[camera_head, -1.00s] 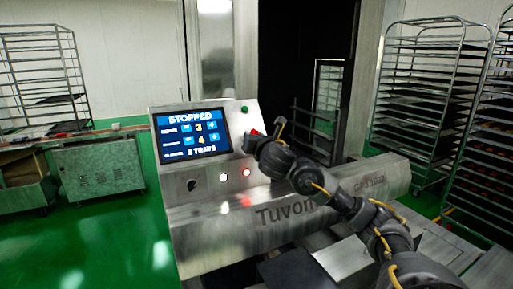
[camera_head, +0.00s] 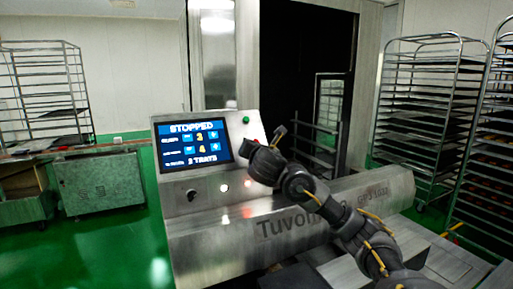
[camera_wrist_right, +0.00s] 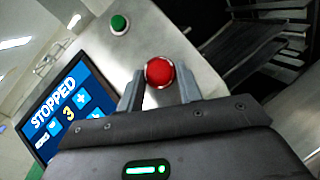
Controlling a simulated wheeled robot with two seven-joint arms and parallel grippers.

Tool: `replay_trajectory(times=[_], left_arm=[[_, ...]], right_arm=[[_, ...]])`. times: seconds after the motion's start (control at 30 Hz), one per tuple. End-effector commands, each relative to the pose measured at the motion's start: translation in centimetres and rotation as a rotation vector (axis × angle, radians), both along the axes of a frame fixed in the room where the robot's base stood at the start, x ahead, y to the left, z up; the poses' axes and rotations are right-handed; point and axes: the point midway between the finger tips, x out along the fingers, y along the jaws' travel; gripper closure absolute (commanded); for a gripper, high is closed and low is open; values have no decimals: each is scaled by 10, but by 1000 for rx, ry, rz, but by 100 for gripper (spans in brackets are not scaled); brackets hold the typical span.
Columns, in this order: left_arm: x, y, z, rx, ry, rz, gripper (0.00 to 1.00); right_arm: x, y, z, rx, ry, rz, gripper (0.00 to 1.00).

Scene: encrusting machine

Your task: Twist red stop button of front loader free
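The red stop button (camera_wrist_right: 160,73) is a round red knob on the steel control panel, in the upper middle of the right wrist view. My right gripper (camera_wrist_right: 158,88) is open, with one finger on each side of the button in that view. Whether the fingers touch it I cannot tell. In the head view my right gripper (camera_head: 246,147) is at the panel, right of the screen, and the button is mostly or wholly hidden behind it. The screen (camera_head: 194,143) reads STOPPED. My left gripper is not in view.
A green button (camera_wrist_right: 119,24) sits on the same panel near the red one. The machine's long steel body (camera_head: 290,215) runs below my right arm. A rack with trays (camera_head: 430,110) stands at the right, and a grey cabinet (camera_head: 98,183) at the left. Green floor is free at left.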

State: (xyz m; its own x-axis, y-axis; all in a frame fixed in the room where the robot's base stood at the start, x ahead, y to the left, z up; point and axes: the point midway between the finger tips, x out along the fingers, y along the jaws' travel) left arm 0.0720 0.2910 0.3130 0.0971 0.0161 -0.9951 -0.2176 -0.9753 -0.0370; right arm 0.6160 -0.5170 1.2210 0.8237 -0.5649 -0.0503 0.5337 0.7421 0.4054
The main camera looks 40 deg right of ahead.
Motion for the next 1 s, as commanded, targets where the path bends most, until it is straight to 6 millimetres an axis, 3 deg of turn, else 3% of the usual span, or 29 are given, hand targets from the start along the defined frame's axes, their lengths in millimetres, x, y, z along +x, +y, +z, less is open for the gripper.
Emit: replay_trajectory(times=[0.03,0.17,0.53,1.0], left_arm=[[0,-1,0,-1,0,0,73],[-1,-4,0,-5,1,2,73],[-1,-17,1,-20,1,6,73],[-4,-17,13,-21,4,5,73]], right_arm=[[1,0,-3,1,4,1,59],[1,0,-2,0,3,1,43],[-5,4,0,0,1,3,43],[-73,52,5,1,-1,4,43]])
